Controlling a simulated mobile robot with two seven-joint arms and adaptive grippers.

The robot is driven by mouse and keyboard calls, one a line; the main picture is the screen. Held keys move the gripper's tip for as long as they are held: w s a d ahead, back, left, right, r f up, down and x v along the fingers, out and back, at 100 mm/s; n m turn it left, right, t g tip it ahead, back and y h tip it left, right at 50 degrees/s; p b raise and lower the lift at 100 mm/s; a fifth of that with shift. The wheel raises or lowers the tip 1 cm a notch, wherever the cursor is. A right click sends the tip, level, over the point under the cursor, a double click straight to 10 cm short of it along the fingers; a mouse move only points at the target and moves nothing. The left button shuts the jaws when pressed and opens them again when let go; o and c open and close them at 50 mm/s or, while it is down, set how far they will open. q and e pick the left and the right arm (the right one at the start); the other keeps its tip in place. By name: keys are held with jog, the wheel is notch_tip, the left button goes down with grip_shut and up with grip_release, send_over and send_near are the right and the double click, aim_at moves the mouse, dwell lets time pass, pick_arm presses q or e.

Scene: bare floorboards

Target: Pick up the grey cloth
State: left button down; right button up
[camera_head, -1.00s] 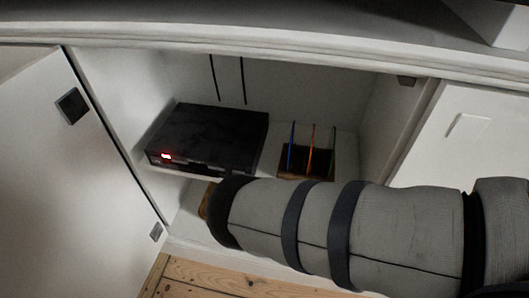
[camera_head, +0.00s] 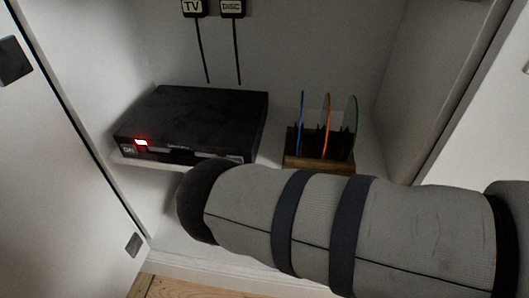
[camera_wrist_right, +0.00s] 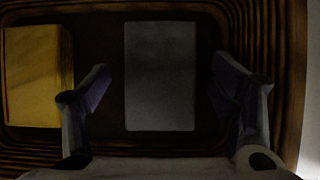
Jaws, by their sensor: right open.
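In the right wrist view, the grey cloth (camera_wrist_right: 160,100) is a dark grey flat rectangle lying in a brown wooden tray (camera_wrist_right: 275,20). My right gripper (camera_wrist_right: 160,63) is open, with one finger on each side of the grey cloth and a gap on both sides. The height of the fingers over it is hard to tell in the dim light. In the head view, my right arm reaches into the white cabinet (camera_head: 310,50) and hides its gripper, the tray and the cloth. My left gripper is not in view.
A yellow folded block (camera_wrist_right: 35,75) lies left of the left finger in the tray. A black disc player (camera_head: 200,115) with a red light sits on a shelf above my arm. A wooden rack (camera_head: 318,164) with several coloured discs stands beside it. An open door (camera_head: 50,180) is at left.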

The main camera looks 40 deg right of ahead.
jog(key=shift+f, duration=0.25)
dwell(0.4)
jog(key=c, duration=1.2)
